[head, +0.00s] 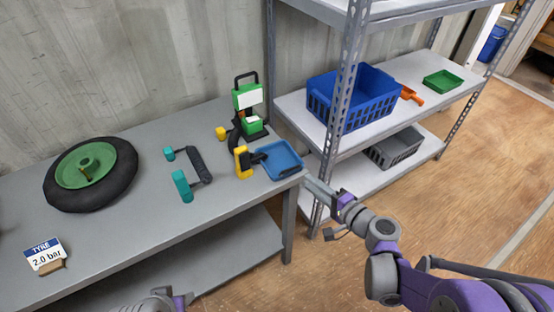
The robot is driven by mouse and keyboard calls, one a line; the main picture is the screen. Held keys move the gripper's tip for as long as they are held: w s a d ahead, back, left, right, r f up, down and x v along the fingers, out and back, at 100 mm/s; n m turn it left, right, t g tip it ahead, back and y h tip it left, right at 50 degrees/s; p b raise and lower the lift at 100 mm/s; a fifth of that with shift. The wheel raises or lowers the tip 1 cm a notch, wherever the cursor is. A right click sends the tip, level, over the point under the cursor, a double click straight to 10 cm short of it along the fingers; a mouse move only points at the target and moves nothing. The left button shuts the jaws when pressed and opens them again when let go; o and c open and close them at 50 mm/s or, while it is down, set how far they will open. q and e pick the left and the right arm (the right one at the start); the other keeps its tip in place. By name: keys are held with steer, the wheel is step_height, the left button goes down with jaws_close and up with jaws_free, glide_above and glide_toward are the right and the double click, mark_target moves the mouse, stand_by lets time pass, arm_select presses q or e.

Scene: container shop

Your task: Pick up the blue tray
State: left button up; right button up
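The blue tray (284,163) is a small shallow tray lying flat at the right end of the grey workbench, near its front corner. My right gripper (312,183) is just off the bench's right end, close to the tray's near right side. I cannot tell if it touches the tray, and its finger gap does not show clearly. Part of my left arm shows at the bottom edge, left of centre. Its fingertips cannot be made out.
A yellow-handled tool (243,162) lies close against the tray's left side. Behind stands a green and black device (248,105). A teal-handled tool (183,186) and a wheel (90,174) lie further left. Metal shelving (345,90) with a blue crate (350,98) stands right of the bench.

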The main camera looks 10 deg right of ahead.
mark_target(292, 168)
steer(key=x, duration=0.9)
steer(key=shift+w+r, duration=0.1)
steer(key=shift+w, duration=0.15)
jaws_close()
